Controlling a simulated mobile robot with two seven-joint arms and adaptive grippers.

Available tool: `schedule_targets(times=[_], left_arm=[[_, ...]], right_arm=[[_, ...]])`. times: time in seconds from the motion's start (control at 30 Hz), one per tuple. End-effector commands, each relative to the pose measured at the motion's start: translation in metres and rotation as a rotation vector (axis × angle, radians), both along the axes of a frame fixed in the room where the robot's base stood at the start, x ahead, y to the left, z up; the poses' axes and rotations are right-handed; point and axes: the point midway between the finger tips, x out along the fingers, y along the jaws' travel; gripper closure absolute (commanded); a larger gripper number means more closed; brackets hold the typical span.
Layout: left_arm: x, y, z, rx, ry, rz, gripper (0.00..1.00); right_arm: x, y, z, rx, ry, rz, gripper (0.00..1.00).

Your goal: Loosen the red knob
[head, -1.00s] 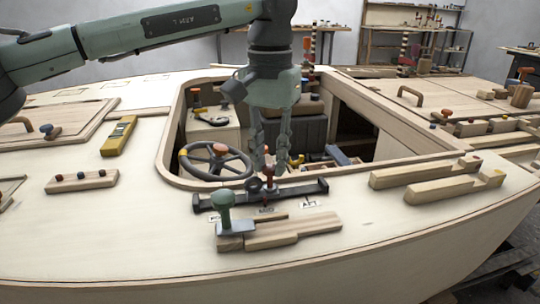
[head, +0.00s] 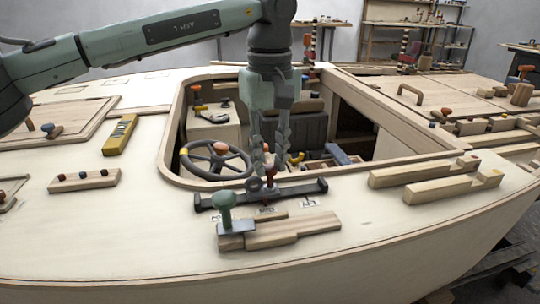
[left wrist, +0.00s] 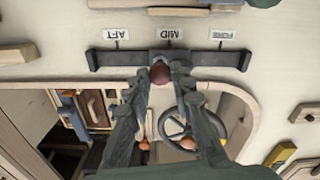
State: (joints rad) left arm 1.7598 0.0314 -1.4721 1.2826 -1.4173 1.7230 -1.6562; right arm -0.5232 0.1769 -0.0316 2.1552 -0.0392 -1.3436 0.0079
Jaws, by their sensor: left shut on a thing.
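The red knob (head: 270,173) sits on a dark slider at the middle of a black rail (head: 217,199), on the deck just in front of the cockpit opening. In the left wrist view the red knob (left wrist: 159,74) shows between my fingertips, beside the MID label (left wrist: 173,36). My left gripper (head: 273,167) points down from above and is shut on the red knob; it also shows in the left wrist view (left wrist: 162,75). The fingers partly hide the knob and slider. My right gripper is in neither view.
A green-handled clamp (head: 227,208) stands on the deck close in front of the rail, by a wooden block (head: 285,232). A steering wheel (head: 216,160) lies left of my fingers in the cockpit. Long notched wooden blocks (head: 425,172) lie right.

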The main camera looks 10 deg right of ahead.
Motion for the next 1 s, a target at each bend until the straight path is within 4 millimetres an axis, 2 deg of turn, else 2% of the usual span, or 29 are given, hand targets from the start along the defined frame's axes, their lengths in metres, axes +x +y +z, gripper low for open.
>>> schedule_targets(times=[0.33,1.0], left_arm=[[0.001,0.0,0.0,-0.001,-0.001,0.331,1.0],[0.0,0.001,-0.001,0.0,-0.002,0.968,1.0]], right_arm=[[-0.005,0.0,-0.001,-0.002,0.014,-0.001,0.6],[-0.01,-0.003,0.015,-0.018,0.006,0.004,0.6]])
